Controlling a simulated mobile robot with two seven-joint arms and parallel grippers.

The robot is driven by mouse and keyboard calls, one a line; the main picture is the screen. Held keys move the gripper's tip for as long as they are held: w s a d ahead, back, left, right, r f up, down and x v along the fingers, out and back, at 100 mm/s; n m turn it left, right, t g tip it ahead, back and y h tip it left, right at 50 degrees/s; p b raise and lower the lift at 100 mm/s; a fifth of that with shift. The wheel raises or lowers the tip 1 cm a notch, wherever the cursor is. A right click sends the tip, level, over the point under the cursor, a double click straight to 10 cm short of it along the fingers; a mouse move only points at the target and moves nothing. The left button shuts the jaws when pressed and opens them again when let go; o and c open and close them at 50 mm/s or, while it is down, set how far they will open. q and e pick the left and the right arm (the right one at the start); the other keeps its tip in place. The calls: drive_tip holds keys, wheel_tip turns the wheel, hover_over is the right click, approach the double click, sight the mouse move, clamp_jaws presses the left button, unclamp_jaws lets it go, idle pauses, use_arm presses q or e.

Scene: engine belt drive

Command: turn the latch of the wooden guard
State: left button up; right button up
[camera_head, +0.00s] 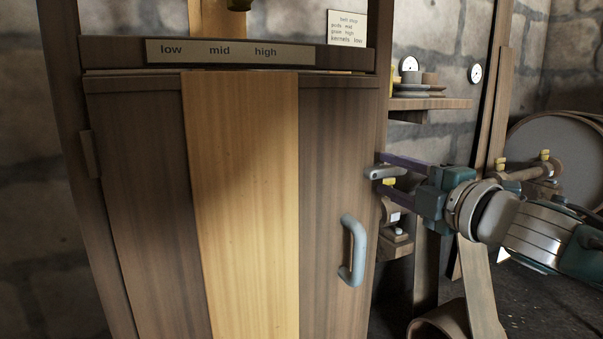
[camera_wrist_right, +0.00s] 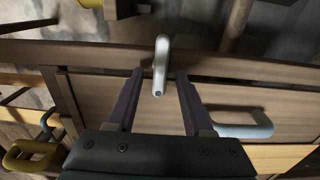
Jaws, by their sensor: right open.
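The wooden guard (camera_head: 245,200) is a tall panelled door with a pale middle plank, and it looks closed. Its latch (camera_head: 385,173) is a small grey lever at the upper right edge, lying roughly level. My right gripper (camera_head: 383,170) comes in from the right with its purple fingers open around the latch. In the right wrist view, the latch (camera_wrist_right: 161,65) stands between the two open fingertips (camera_wrist_right: 160,75), with a visible gap on each side. My left gripper is not in view.
A grey-blue pull handle (camera_head: 352,250) sits on the door below the latch; it also shows in the wrist view (camera_wrist_right: 240,126). A low-mid-high label strip (camera_head: 230,53) is above the door. A shelf (camera_head: 430,103) with stacked discs is behind my right gripper.

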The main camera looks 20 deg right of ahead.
drive_tip(key=s+p, duration=0.2)
drive_tip(key=s, duration=0.8)
drive_tip(key=shift+d+p, duration=0.3)
drive_tip(key=shift+d, duration=0.1)
